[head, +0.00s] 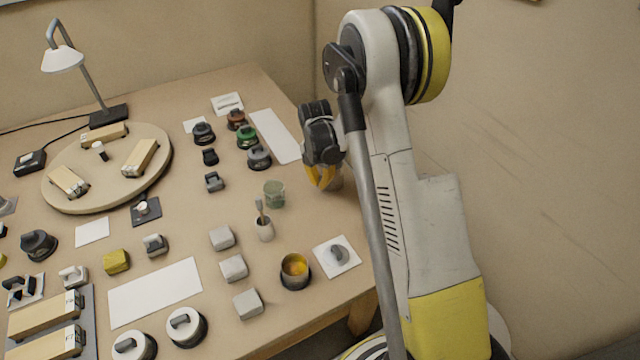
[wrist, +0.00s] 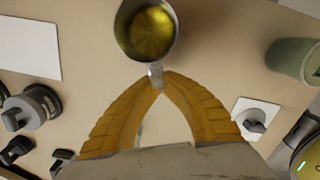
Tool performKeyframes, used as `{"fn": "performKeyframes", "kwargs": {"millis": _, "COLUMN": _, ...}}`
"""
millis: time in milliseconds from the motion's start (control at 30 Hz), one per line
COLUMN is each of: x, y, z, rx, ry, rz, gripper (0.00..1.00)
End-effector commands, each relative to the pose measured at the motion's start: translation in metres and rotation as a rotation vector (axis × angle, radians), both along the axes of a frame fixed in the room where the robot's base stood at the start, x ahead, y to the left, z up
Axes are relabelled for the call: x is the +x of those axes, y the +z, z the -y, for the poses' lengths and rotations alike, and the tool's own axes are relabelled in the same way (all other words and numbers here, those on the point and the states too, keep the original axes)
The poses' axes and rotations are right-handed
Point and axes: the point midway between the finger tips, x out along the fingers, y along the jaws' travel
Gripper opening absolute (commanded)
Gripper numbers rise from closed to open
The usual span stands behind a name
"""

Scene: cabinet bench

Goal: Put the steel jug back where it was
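The steel jug (wrist: 146,32) shows at the top of the wrist view, a round metal vessel with yellow inside. My gripper (wrist: 157,82) has its two yellow fingers brought together at the tips on the jug's handle. In the head view my gripper (head: 322,177) is over the right side of the table, fingers down. Only a sliver of the jug (head: 337,182) shows there, behind the fingers. I cannot tell whether the jug touches the table.
A green translucent jar (head: 274,194) stands nearby, also in the wrist view (wrist: 293,60). A white strip (head: 275,136) and several dark-based knobbed pieces (head: 259,157) lie to the left. A dark cup with yellow contents (head: 295,272) and a white square with a grey knob (head: 337,256) are nearer.

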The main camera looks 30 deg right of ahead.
Motion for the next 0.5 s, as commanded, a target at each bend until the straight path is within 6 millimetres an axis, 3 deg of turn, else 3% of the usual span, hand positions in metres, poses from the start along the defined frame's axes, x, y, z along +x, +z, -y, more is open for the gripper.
{"fn": "performKeyframes", "kwargs": {"millis": 167, "x": 0.0001, "y": -0.0044, "z": 0.0001, "rx": 0.000, "ry": 0.000, "rz": 0.000, "gripper": 0.00}}
{"fn": "performKeyframes", "kwargs": {"millis": 233, "x": 0.0001, "y": -0.0031, "z": 0.0001, "rx": 0.000, "ry": 0.000, "rz": 0.000, "gripper": 0.23}}
{"fn": "performKeyframes", "kwargs": {"millis": 267, "x": 0.0001, "y": -0.0030, "z": 0.0001, "rx": 0.000, "ry": 0.000, "rz": 0.000, "gripper": 0.27}}
{"fn": "performKeyframes", "kwargs": {"millis": 500, "x": 0.0001, "y": -0.0029, "z": 0.0001, "rx": 0.000, "ry": 0.000, "rz": 0.000, "gripper": 0.27}}
